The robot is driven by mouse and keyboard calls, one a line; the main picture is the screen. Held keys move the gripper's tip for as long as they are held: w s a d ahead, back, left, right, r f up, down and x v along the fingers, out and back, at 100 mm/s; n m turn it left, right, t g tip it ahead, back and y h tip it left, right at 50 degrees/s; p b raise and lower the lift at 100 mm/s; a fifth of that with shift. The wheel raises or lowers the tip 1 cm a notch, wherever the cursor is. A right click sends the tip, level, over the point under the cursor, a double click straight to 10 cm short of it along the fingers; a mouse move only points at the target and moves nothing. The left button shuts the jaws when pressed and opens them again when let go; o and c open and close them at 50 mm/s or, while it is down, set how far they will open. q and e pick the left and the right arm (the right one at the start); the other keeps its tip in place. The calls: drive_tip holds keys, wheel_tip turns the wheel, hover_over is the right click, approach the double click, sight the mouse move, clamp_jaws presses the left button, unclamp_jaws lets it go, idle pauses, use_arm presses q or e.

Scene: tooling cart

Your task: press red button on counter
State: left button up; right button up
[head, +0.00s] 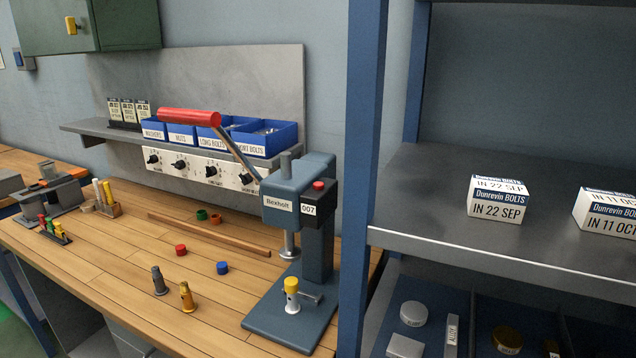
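A small red button (319,185) sits on top of the dark box at the right of the head of a blue-grey bench press (290,202). Below the button, the counter (309,209) on the box's front reads 007. The press carries a "Bexholt" label and a long lever with a red grip (189,117) reaching up to the left. Nothing touches the button. Neither of my grippers shows in the head view.
The press stands at the right end of a wooden bench (120,260), close to a blue shelf post (361,170). A grey shelf (430,225) with bolt boxes is at right.

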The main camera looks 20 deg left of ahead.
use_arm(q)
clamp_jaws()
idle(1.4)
